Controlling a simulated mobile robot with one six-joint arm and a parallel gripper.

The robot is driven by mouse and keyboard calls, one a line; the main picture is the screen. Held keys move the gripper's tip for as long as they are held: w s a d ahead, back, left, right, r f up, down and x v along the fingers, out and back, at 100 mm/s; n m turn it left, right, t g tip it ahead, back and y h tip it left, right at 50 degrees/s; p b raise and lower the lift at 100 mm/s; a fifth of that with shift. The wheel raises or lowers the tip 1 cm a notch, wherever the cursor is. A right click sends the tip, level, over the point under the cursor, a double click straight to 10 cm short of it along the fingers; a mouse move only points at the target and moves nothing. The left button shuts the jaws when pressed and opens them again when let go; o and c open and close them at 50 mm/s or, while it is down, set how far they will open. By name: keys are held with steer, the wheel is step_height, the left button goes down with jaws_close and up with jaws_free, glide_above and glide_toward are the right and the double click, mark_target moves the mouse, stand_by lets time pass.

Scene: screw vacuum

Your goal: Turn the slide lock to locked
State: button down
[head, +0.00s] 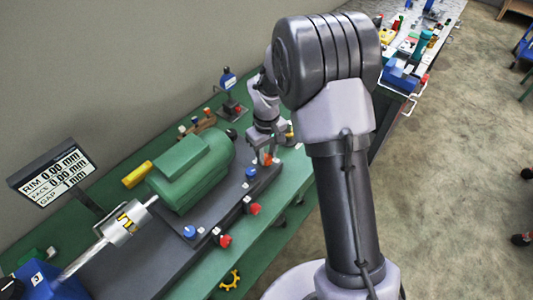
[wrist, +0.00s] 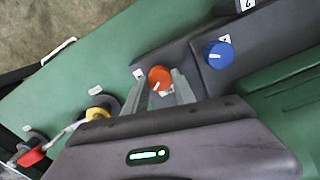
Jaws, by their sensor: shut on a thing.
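My gripper (head: 266,153) is at the right end of the dark machine base (head: 215,225), pointing down. In the wrist view my gripper (wrist: 160,82) has its two grey fingers on either side of a round orange knob (wrist: 159,76) and is shut on it. The orange knob also shows below the fingers in the head view (head: 267,160). A small white label lies by the knob, too small to read. No part is clearly marked as the slide lock, and I cannot tell whether this knob is it or how it is set.
A blue knob (wrist: 218,54) stands close beside the held knob. Red knobs (head: 224,241) and another blue knob (head: 190,232) line the base's front edge. A green motor (head: 190,170) stands behind. A yellow part (wrist: 97,114) and a red-handled part (wrist: 32,156) sit on the green bench.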

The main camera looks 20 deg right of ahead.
mark_target(267, 157)
steer(key=m, duration=0.5)
steer(key=shift+m, duration=0.7)
steer(key=c, duration=1)
jaws_free()
steer(key=shift+c, duration=0.2)
steer(key=shift+r, duration=0.1)
step_height(267, 157, up, 17)
steer(key=p, duration=0.6)
steer(key=shift+r, duration=0.15)
